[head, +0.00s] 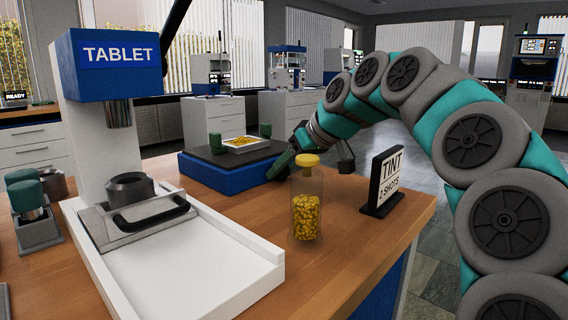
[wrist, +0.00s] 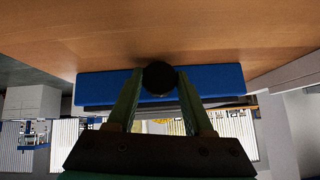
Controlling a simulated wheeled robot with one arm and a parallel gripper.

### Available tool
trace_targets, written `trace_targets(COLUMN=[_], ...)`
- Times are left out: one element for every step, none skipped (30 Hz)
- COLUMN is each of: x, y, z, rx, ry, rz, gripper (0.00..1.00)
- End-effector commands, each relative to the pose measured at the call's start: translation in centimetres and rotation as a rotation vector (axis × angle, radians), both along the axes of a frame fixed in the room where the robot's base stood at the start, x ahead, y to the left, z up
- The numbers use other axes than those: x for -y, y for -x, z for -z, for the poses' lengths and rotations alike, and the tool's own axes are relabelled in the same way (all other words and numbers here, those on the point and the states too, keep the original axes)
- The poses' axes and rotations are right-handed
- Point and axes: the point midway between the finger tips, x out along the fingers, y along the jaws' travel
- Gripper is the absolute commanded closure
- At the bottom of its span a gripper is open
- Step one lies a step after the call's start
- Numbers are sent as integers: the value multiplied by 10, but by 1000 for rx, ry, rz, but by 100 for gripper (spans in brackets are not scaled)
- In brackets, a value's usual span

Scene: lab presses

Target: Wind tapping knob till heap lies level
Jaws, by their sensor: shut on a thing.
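A tapping unit with a blue base (head: 200,172) and a dark top plate (head: 205,156) stands on the wooden bench. In the wrist view, the round black knob (wrist: 159,77) sticks out from the blue base (wrist: 100,88). My gripper (wrist: 159,84) is shut on the knob, one finger on each side. In the head view, my gripper (head: 278,170) is at the base's right end and the knob is hidden.
A clear jar (head: 306,212) of yellow pieces with a yellow cap and a TINT sign (head: 384,182) stand close to my arm on the bench. A TABLET press (head: 110,110) stands left, its white tray (head: 190,270) in front.

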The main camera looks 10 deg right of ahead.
Motion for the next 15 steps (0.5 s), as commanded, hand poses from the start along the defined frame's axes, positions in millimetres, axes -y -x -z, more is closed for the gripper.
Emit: trace_targets(x=[1,1,1,1,1,1,0,1,1,1,1,0,1,1,1], y=[-2,-1,-1,-1,0,0,0,0,0,0,0,0,0,0,0], z=[-3,-2,-2,-1,-1,0,0,0,0,0,0,0,0,0,0], rx=[-19,-28,-34,-36,-36,-36,-36,-36,-35,-35,-35,-35,-35,-35,-35], ry=[-31,-44,-52,-55,-55,-54,-54,-54,-54,-54,-54,-53,-54,-54,-54], rz=[2,1,1,0,0,0,0,0,0,1,1,0,1,1,1], gripper=[100,100,100,100,100,100,100,100,100,100,47,43,39,36,32])
